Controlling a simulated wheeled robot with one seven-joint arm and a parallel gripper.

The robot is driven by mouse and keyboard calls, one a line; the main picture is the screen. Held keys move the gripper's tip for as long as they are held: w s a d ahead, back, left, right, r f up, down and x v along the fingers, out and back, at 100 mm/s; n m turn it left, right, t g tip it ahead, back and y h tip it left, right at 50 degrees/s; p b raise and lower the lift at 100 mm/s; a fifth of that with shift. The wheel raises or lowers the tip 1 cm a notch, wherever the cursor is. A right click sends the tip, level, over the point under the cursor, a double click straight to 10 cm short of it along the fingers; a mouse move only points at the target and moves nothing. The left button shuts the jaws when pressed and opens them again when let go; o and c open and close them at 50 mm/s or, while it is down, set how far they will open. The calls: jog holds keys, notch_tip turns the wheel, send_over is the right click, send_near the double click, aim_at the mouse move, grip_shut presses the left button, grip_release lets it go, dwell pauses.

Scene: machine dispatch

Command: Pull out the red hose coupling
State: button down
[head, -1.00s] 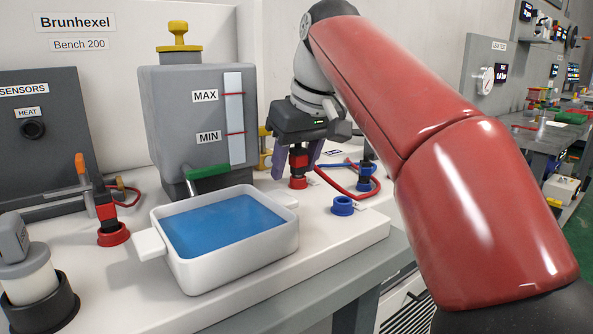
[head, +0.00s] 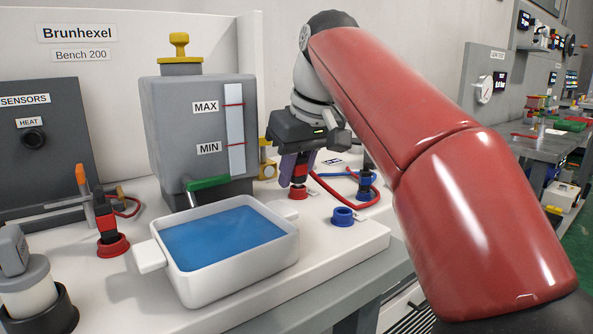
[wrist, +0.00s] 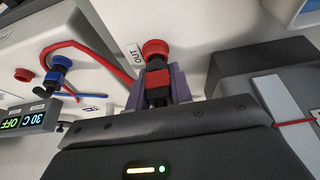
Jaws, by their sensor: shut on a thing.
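The red hose coupling (head: 300,170), a red and black plug, stands upright at a red ring socket (head: 298,194) right of the grey tank. My gripper (head: 298,172) points down from above, with its purple fingers shut on the coupling from both sides. In the wrist view the coupling (wrist: 158,78) sits between the fingers, and its end meets the red socket (wrist: 156,48) beside an "OUT" label. A red hose (wrist: 92,55) runs near it. My fingers and hand hide part of the coupling.
A white tub of blue liquid (head: 283,262) stands in front of the grey tank (head: 170,125) with its green-handled tap (head: 208,183). A blue coupling (head: 366,180) and an empty blue socket (head: 343,217) are close on the right. Another red socket (head: 113,247) holds a plug at left.

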jog(key=shift+r+p, duration=0.95)
jog(key=shift+r, duration=1.85)
jog(key=shift+r, duration=0.15)
jog(key=shift+r, duration=1.15)
